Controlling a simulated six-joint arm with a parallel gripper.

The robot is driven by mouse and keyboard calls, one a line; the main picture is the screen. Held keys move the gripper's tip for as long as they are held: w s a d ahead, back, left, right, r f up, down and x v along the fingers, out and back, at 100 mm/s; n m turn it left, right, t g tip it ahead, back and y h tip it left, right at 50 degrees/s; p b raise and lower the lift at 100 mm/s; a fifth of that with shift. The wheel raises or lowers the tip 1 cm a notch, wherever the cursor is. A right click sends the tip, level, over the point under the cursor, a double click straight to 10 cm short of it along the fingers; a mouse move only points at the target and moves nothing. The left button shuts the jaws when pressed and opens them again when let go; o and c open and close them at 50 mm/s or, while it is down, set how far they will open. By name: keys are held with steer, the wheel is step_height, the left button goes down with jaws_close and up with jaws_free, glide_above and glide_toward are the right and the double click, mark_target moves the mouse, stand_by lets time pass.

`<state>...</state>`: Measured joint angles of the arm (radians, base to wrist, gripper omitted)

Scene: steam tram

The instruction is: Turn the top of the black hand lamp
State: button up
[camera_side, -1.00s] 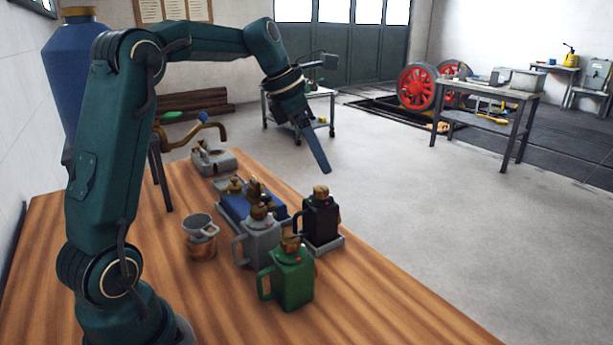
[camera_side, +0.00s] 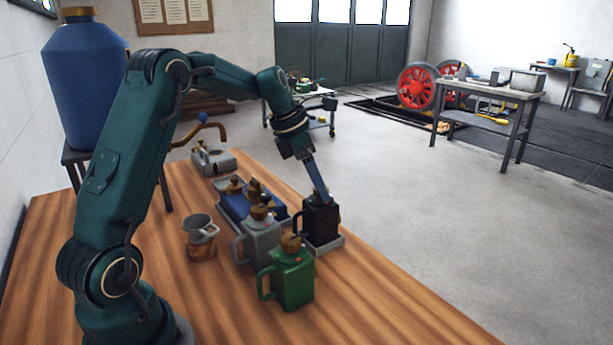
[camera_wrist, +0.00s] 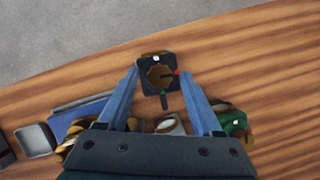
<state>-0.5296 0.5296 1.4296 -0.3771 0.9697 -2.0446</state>
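The black hand lamp (camera_side: 319,224) stands upright on a small light tray near the table's right edge. In the wrist view its brass top (camera_wrist: 160,76) lies between my two fingertips, with a red mark at its right and the handle pointing toward me. My gripper (camera_side: 322,196) points down at the lamp from above; the fingers hide the brass top in the side view. In the wrist view my gripper (camera_wrist: 159,74) is open, with a gap on each side of the top. The finger height against the top is hard to tell.
A grey can (camera_side: 261,243) and a green can (camera_side: 291,277) stand close to the lamp's left and front. A funnel on a copper cup (camera_side: 201,249) stands further left. The table's front right is clear.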

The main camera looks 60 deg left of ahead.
jaws_close()
steer(key=shift+a+m, duration=0.1)
steer(key=shift+m, duration=0.3)
steer(key=m+g+h, duration=0.1)
steer(key=m, duration=0.2)
steer(key=shift+w+a+m, duration=0.1)
steer(key=shift+w+m, duration=0.05)
steer(key=shift+m, duration=0.25)
steer(key=shift+m+g+h, duration=0.5)
steer(key=shift+m+h, duration=0.1)
steer(key=shift+m, duration=1.1)
steer(key=shift+r+m, duration=0.1)
steer(key=shift+m, duration=0.2)
steer(key=shift+o, duration=0.9)
jaws_free()
